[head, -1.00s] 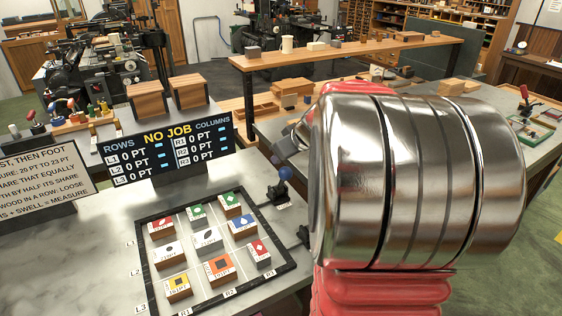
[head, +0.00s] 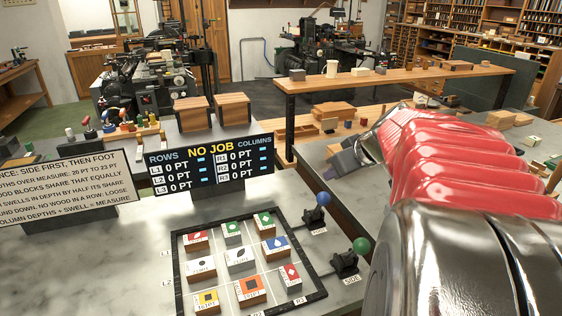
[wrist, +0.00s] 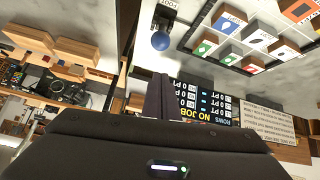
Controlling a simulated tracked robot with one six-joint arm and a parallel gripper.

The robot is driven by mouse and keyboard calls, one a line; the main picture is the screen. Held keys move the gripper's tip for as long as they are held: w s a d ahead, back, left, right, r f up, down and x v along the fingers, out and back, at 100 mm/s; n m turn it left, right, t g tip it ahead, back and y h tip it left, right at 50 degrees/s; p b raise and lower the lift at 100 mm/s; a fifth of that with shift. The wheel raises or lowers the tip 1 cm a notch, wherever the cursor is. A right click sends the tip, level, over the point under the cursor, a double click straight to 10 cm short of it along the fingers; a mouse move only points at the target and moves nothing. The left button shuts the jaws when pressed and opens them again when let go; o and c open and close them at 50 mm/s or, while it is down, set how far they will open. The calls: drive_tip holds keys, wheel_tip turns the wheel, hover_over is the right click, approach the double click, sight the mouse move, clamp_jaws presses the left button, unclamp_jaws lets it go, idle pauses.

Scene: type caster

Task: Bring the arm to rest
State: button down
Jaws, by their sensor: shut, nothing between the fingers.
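My arm fills the right of the head view, with a large polished metal joint at the bottom and a red ribbed sleeve above it. My gripper (head: 345,160) is at the sleeve's left end, a small grey shape above the bench, partly hidden by the arm. It is shut and holds nothing. In the wrist view my gripper (wrist: 158,100) shows as a dark finger shape above a dark housing, with the bench upside down behind. It appears clear of the blocks and the board.
A black frame (head: 178,270) holds several labelled blocks. A blue-knobbed lever (head: 322,200) and a green-knobbed lever (head: 361,245) stand right of it. The NO JOB board (head: 212,168) and a text sign (head: 65,182) stand behind. Two wooden boxes (head: 232,108) sit further back.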

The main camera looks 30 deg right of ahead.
idle(0.4)
drive_tip(key=s+a+f+g+y, duration=0.1)
drive_tip(key=s+a, duration=0.1)
drive_tip(key=a, duration=0.8)
drive_tip(key=s+a+f+g, duration=0.1)
drive_tip(key=a, duration=0.8)
drive_tip(key=s+a+f+g, duration=0.1)
drive_tip(key=s+a+f, duration=0.3)
drive_tip(key=s+a, duration=0.6)
drive_tip(key=shift+s+a+f, duration=0.2)
drive_tip(key=shift+a+f, duration=0.2)
drive_tip(key=shift+a, duration=0.45)
drive_tip(key=shift+a, duration=0.1)
